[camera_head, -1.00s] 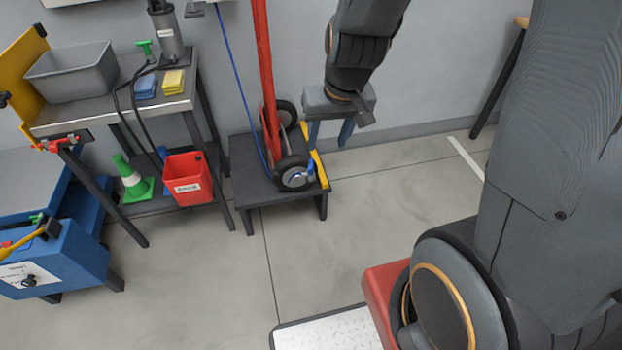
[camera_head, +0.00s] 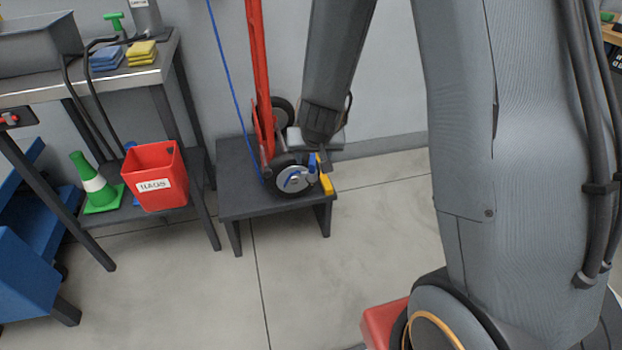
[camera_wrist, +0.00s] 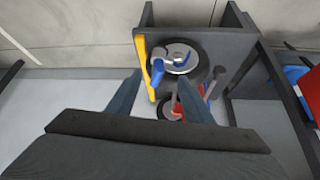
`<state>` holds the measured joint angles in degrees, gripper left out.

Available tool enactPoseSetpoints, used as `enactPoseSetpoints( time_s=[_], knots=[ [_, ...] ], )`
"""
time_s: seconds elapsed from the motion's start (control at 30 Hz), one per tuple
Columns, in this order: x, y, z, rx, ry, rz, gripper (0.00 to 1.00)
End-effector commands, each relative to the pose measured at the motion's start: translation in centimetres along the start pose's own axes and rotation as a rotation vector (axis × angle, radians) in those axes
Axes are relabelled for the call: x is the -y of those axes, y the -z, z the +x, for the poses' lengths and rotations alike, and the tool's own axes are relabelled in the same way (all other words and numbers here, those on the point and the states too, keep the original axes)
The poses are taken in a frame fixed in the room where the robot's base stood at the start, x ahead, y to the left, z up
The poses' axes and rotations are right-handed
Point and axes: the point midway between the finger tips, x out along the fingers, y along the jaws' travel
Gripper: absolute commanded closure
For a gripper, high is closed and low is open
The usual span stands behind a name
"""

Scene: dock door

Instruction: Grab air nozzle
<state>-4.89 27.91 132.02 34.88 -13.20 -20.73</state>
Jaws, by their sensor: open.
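The blue air nozzle (camera_wrist: 158,71) shows in the wrist view beside the round silver hub of a black wheel. It also shows in the head view (camera_head: 312,163), against the right side of the wheel on a low dark step stool. My gripper (camera_wrist: 160,77) is open, with one finger on each side of the nozzle in the wrist view. I cannot tell whether the fingers touch it. In the head view my fingers are mostly hidden behind my forearm.
A red hand truck (camera_head: 258,75) stands on the step stool (camera_head: 238,190), with a blue hose (camera_head: 222,65) hanging beside it. A red bin (camera_head: 155,185) and green cone (camera_head: 95,185) are left. Floor in front is clear.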

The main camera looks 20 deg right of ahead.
Motion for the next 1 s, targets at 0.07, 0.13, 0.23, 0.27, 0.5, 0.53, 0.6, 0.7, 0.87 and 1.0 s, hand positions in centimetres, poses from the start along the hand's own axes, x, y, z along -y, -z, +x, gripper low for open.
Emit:
enactPoseSetpoints(
  time_s=[0.07,0.13,0.23,0.27,0.5,0.53,0.6,0.7,0.87,1.0],
  knots=[
    [0.0,-0.2,1.6,-0.008,-0.008,0.004,0.53],
    [-0.1,-0.1,2.1,-0.014,-0.013,0.005,0.53],
    [-0.1,-0.1,2.9,-0.017,-0.017,0.006,0.53],
    [-0.1,-0.1,3.2,-0.017,-0.017,0.006,0.53],
    [-0.2,0.0,5.2,-0.017,-0.017,0.006,0.53],
    [-0.2,0.0,5.3,-0.017,-0.017,0.006,0.53],
    [-0.2,0.1,5.9,-0.017,-0.017,0.006,0.53],
    [-0.3,0.2,7.3,-0.017,-0.017,0.006,0.53],
    [-0.4,0.4,9.5,-0.016,-0.017,0.006,0.53],
    [-0.4,0.5,10.1,-0.016,-0.017,0.006,0.53]
  ],
)
